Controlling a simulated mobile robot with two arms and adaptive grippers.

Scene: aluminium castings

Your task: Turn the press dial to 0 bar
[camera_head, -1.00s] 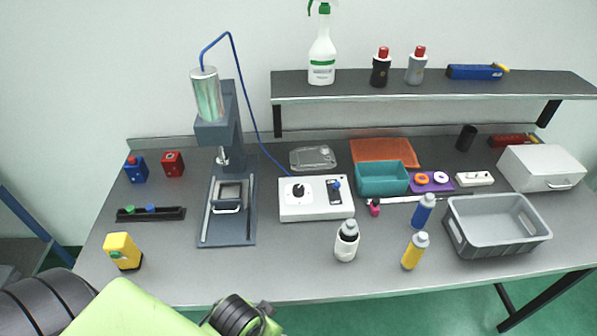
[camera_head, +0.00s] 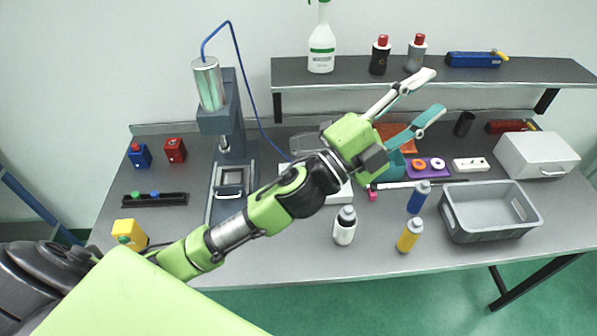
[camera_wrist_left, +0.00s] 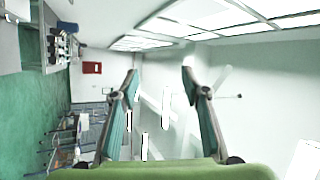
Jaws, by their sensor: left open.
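The press (camera_head: 222,125), with its silver cylinder and blue hose, stands at the back left of the table. Its white control box (camera_head: 338,191) is mostly hidden behind my left arm, and the dial on it cannot be seen now. My left gripper (camera_head: 439,92) is open and empty, raised above the table in front of the shelf and pointing up to the right. In the left wrist view its two fingers (camera_wrist_left: 160,75) stand wide apart with nothing between them. My right gripper is not in view.
A shelf (camera_head: 500,72) with a spray bottle (camera_head: 321,45) and other bottles is close behind my left gripper. A white bottle (camera_head: 345,226), a yellow bottle (camera_head: 409,236) and a blue bottle (camera_head: 418,197) stand near the front. A grey crate (camera_head: 490,237) is at the right.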

